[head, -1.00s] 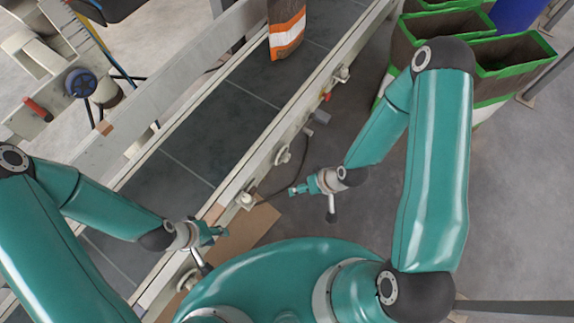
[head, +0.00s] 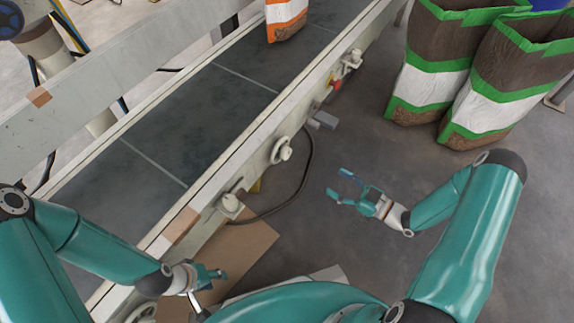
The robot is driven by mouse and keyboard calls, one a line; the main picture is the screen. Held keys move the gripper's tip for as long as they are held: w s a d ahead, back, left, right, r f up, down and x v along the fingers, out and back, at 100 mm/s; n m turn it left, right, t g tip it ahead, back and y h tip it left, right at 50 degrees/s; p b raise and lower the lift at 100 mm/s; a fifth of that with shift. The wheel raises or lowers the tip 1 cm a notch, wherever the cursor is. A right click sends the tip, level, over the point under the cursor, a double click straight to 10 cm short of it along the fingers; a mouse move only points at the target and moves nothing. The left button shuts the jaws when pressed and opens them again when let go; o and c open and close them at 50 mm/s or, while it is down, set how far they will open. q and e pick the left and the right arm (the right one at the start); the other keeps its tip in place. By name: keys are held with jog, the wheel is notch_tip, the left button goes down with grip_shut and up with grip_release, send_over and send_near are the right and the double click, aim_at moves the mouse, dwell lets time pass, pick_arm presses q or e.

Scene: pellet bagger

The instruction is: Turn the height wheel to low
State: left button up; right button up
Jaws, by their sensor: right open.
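A round white wheel-like knob (head: 280,150) sits on the near side rail of the conveyor. A blue wheel (head: 10,20) is partly cut off at the top left. I cannot tell from the picture which of them is the height wheel, and no low mark is readable. My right gripper (head: 337,182) is open and empty over the floor, to the right of the white knob and apart from it. My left gripper (head: 220,274) is beside the near rail at the lower left. Its fingers are small and seen from the side, so its opening is unclear.
The dark conveyor belt (head: 205,115) runs diagonally, with an orange and white bag (head: 286,15) at its far end. A red button (head: 335,84) and other fittings jut from the rail. Brown, white and green bags (head: 430,75) stand at the right. Cardboard (head: 235,255) lies below.

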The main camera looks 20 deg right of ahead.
aim_at(282, 151)
jog(key=b+x, duration=0.3)
jog(key=x, duration=1.3)
jog(key=shift+w+a, duration=0.2)
jog(key=shift+w, duration=0.05)
